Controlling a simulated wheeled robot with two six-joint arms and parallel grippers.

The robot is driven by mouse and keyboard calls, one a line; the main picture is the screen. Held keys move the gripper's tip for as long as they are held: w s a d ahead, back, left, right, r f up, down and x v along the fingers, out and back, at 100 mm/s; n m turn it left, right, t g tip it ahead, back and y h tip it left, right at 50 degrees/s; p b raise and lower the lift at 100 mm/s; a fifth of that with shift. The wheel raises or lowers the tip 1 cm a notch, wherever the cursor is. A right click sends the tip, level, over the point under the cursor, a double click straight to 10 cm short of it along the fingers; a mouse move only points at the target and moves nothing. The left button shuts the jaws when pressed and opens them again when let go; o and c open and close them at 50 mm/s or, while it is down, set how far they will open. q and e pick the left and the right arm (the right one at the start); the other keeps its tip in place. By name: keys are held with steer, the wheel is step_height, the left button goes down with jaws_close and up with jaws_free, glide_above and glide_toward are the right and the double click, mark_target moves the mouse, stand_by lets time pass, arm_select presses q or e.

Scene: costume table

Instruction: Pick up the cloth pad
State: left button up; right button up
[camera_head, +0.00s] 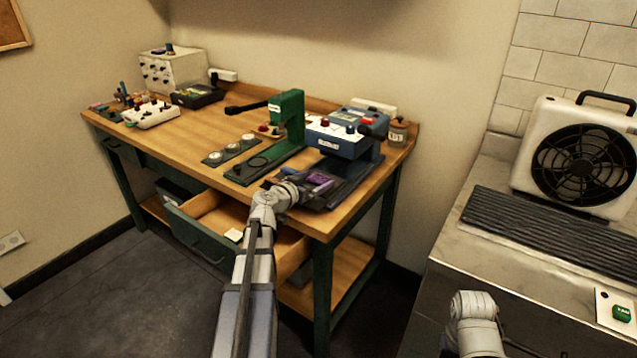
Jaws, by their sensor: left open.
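My left gripper (316,181) is open at the front right of the wooden workbench, over the dark base of the blue machine. A small purple piece (322,187) shows at its fingers; it may be the cloth pad, but it is too small to be sure. I cannot tell whether the fingers touch it. A small white flat piece (234,235) lies in the open drawer, left of my left forearm. Only a pale link of my right arm shows at the lower right; its gripper is not visible.
The blue machine (345,138) and green press (288,115) stand close around my left gripper. The drawer (200,240) is pulled out below the bench (190,135). Control boxes stand at the back left. A fan (585,165) stands on the right counter. The bench's middle left is clear.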

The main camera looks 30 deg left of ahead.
arm_select(q)
steer(key=shift+w, duration=0.1)
steer(key=shift+c, duration=0.2)
steer(key=c, duration=1.2)
